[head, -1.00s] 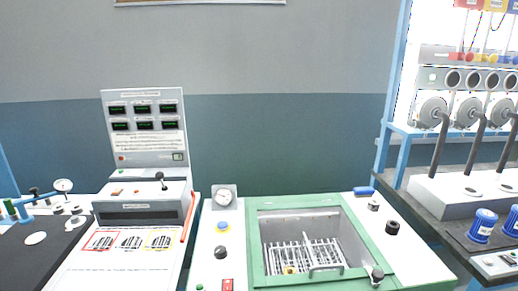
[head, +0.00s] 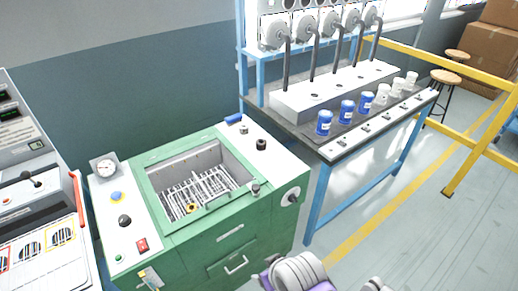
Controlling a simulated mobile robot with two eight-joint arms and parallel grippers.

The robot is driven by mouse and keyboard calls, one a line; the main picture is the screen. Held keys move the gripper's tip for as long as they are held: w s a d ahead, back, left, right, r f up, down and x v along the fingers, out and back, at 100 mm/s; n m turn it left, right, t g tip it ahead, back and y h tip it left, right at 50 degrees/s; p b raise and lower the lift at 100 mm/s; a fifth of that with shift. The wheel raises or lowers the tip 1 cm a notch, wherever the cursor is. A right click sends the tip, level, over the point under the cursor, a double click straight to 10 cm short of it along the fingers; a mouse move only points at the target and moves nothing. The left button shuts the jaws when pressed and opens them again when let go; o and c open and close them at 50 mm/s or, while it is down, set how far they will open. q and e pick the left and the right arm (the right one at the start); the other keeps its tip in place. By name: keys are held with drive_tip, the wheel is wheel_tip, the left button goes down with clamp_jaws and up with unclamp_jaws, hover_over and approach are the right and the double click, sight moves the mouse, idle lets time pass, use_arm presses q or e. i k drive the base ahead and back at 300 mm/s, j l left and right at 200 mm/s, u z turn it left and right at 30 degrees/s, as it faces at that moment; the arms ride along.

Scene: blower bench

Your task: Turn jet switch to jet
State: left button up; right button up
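No switch has a readable "jet" label, so I cannot tell which one is the jet switch. The green machine (head: 232,233) with the open basin has a red switch (head: 142,244), a black knob (head: 125,220) and a blue button (head: 116,196) on its left top panel. The bench at the right (head: 318,148) carries a row of small switches (head: 365,128) along its pale front strip. Grey and purple parts of my arm show at the bottom edge. Neither gripper's fingers are in view.
Several blue and white jars (head: 347,109) stand behind the switch strip. A long pale block (head: 335,90) with dark pipes is behind them. A yellow railing (head: 455,135) and stools (head: 446,77) are at the right. The floor before the bench is clear.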

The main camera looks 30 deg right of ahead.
sight(292, 199)
drive_tip(key=z, duration=1.4)
